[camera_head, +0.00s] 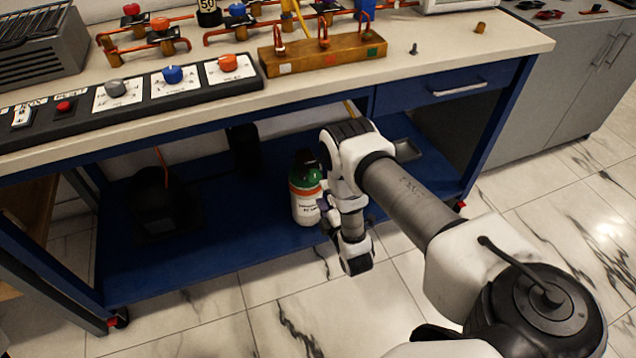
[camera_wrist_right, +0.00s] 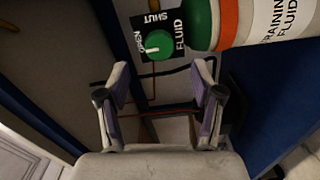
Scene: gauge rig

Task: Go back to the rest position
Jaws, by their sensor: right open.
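My right gripper (camera_wrist_right: 160,74) is open in the right wrist view, its two purple-padded fingers spread with nothing between them. In the head view my right arm reaches down in front of the bench's lower shelf, and its wrist mostly hides the gripper. My left gripper is in neither view. A green, orange and white bottle (camera_head: 305,190) stands upright on the blue shelf, just left of my right wrist. In the wrist view the bottle (camera_wrist_right: 245,24) is close beyond the fingers, next to a green knob (camera_wrist_right: 158,46) on a plate marked OPEN, SHUT and FLUID. The knob's white mark faces the OPEN side.
The bench top (camera_head: 440,62) overhangs the blue lower shelf (camera_head: 240,250), close around my right arm. On top are a wooden block (camera_head: 320,58) with hooks and a dark panel (camera_head: 140,95) with several knobs. A grey cabinet (camera_head: 570,75) stands right. The marble floor in front is clear.

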